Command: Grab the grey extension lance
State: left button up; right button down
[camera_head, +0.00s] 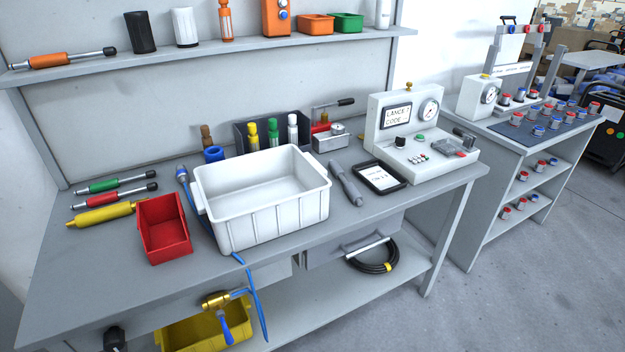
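A grey rod-like piece (345,184), which looks like the grey extension lance, lies on the grey workbench (290,262). It lies between the white bin (268,212) on its left and a black tablet (380,177) on its right. It points away from me and slightly left, and nothing covers it. Neither of my grippers shows in this view.
A red bin (164,228) stands left of the white bin. Green (115,184), red (113,196) and yellow (102,214) lances lie at the left. A tester with a gauge (418,138) stands at the right. A blue hose (194,205) passes beside the white bin.

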aim_at(354, 194)
jog(key=i+l+u, duration=0.1)
jog(key=l+u, duration=0.25)
jog(key=i+l+u, duration=0.1)
jog(key=l+u, duration=0.5)
jog(key=l, duration=0.8)
jog(key=k+l+u, duration=0.15)
jog(key=l, duration=1.8)
jog(key=i, duration=0.05)
